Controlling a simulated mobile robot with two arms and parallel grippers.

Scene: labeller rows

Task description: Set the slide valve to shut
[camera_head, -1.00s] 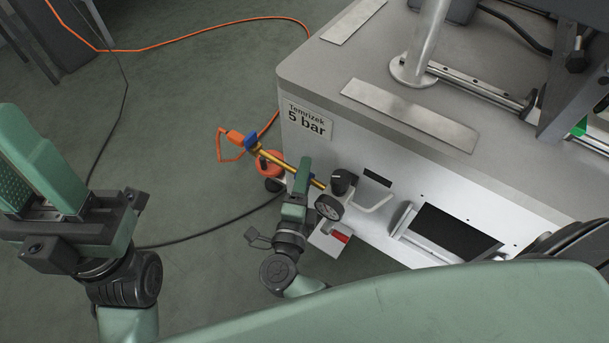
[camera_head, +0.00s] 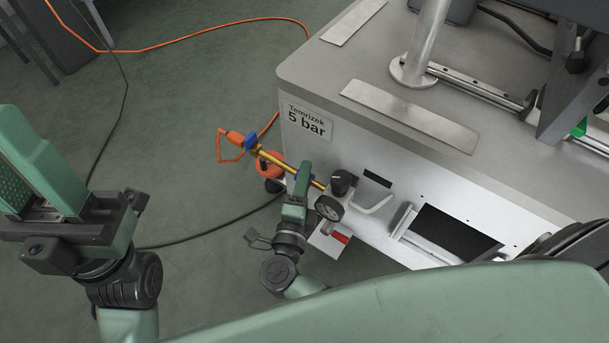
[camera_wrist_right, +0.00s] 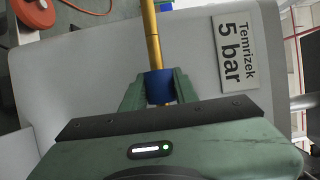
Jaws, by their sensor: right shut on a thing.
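The slide valve is a blue sleeve (camera_wrist_right: 159,86) on a brass pipe (camera_wrist_right: 150,35) at the machine's front. In the head view the pipe (camera_head: 275,161) slopes from the orange hose end down to the pressure gauge. My right gripper (camera_head: 303,178) is shut on the blue sleeve, with one finger on each side of it in the wrist view (camera_wrist_right: 160,92). Only a bit of the sleeve shows past the fingers in the head view. My left gripper (camera_head: 22,160) is at the left, partly out of frame; it looks open and empty, with a ridged pad showing.
A plate reading "Temrizek 5 bar" (camera_head: 308,119) is on the machine (camera_head: 300,150) above the pipe. A gauge (camera_head: 329,207), a black knob (camera_head: 343,181) and a white handle (camera_head: 375,203) lie right of my right gripper. An orange hose (camera_head: 200,30) and dark cables cross the open green floor.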

